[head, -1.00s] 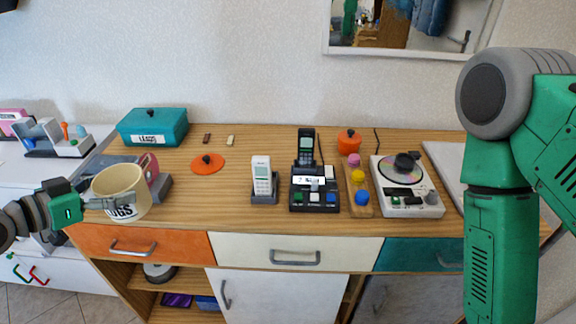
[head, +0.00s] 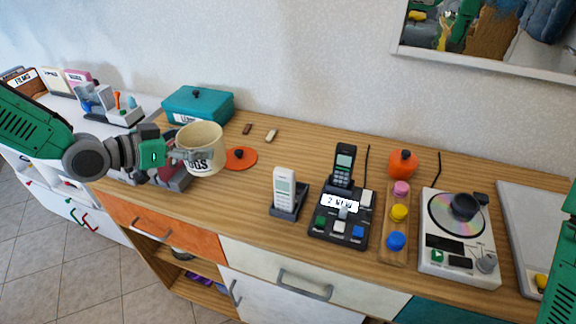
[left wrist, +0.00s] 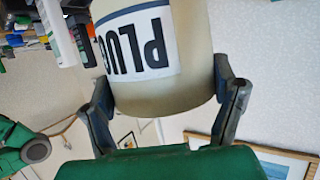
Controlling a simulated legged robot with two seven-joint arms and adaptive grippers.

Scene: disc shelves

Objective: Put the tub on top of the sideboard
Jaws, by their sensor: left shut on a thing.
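The tub (head: 202,138) is cream, round and open-topped, with a white label that reads "PLUGS" in the left wrist view (left wrist: 190,85). My left gripper (head: 186,155) is shut on its side and holds it upright in the head view. The tub appears over the left part of the wooden sideboard top (head: 225,190), beside a flat orange lid (head: 243,160). I cannot tell whether its base touches the wood. In the left wrist view my left gripper's fingers (left wrist: 161,85) clasp the tub from both sides. My right gripper is out of view.
A teal box (head: 198,104) stands behind the tub. A grey item (head: 172,176) is partly hidden below my left gripper. A cordless phone (head: 285,192), a black desk phone (head: 342,205), a tray of coloured knobs (head: 396,225) and a disc player (head: 458,235) stand farther right.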

